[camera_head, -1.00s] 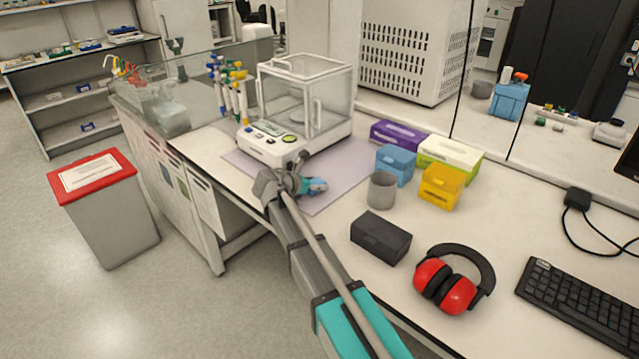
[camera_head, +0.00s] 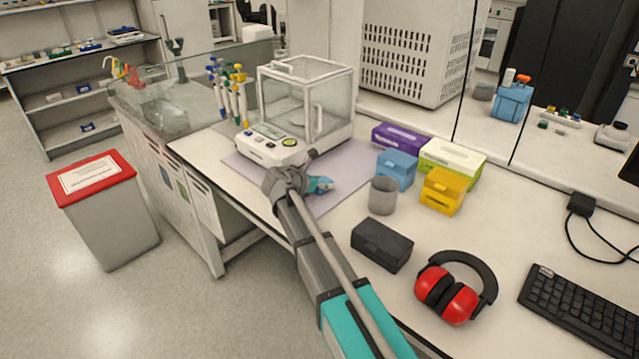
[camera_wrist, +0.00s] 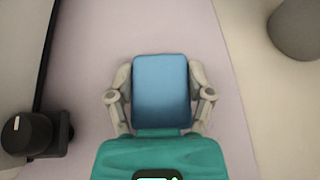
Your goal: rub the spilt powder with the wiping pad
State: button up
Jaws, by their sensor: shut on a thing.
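The wiping pad (camera_wrist: 162,90) is a blue rounded block. In the wrist view my gripper (camera_wrist: 161,95) is shut on it, one finger at each side. In the head view my gripper (camera_head: 318,184) is low over the lilac mat (camera_head: 345,178), in front of the balance, with a blue bit of the pad showing. I cannot tell whether the pad touches the mat. I see no spilt powder in either view; the pad and arm hide part of the mat.
The balance (camera_head: 270,145) with its clear draft shield stands just behind. A grey cup (camera_head: 383,196), blue box (camera_head: 396,170), yellow box (camera_head: 443,191), black box (camera_head: 381,244) and red earmuffs (camera_head: 447,293) stand to the right. A red-lidded bin (camera_head: 104,215) stands on the floor at left.

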notch_tip(320, 180, up, 4)
jog(key=shift+r+p, duration=0.1)
jog(key=shift+p, duration=1.05)
notch_tip(320, 180, up, 4)
jog(key=p, duration=0.3)
jog(key=shift+s+f+p, duration=0.1)
jog(key=shift+f+p, duration=0.1)
jog(key=shift+p, duration=0.15)
